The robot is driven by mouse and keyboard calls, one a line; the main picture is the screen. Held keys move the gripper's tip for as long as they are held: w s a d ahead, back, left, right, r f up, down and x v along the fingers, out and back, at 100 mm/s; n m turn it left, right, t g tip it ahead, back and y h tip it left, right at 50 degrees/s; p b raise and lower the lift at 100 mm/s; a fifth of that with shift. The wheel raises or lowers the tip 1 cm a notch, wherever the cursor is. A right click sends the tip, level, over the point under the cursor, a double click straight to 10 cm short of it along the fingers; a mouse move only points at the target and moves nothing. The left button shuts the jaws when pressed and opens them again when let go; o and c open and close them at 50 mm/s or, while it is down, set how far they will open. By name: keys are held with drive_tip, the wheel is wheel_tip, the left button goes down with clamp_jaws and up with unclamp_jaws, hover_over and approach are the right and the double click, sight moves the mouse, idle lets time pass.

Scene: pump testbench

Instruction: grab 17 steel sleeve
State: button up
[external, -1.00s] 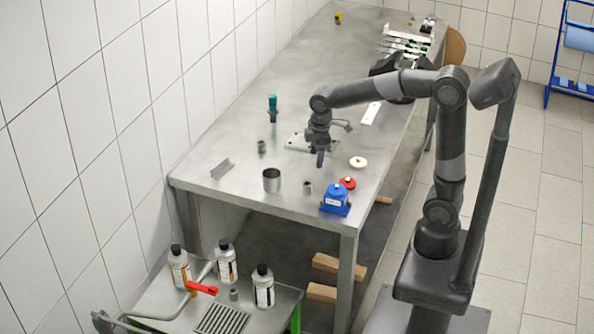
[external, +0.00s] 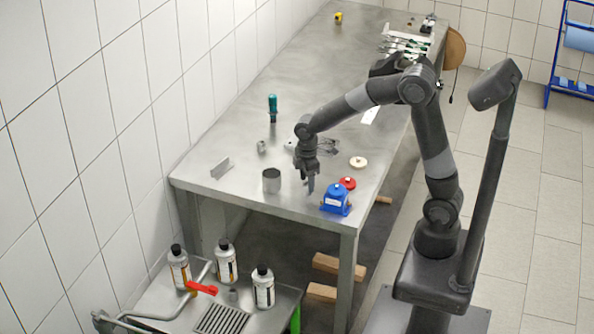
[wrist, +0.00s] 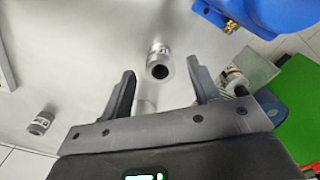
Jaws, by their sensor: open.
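A small grey steel sleeve (wrist: 159,62) shows in the wrist view just beyond the fingertips, with its dark round opening towards the camera. My gripper (wrist: 163,82) is open, its two fingers apart to either side of the sleeve's line, with nothing between them. In the external view my gripper (external: 311,188) points down low over the near end of the table, left of the blue pump housing (external: 336,200); it mostly hides the sleeve there. A second small metal sleeve (external: 262,146) stands further back. I cannot read any number on the sleeves.
A wider steel cylinder (external: 271,180) and an angle bracket (external: 221,168) stand to the left. Several bottles stand on the lower cart.

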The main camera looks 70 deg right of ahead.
drive_tip(key=shift+f, duration=1.25)
drive_tip(key=shift+c, duration=0.6)
drive_tip(key=c, duration=1.1)
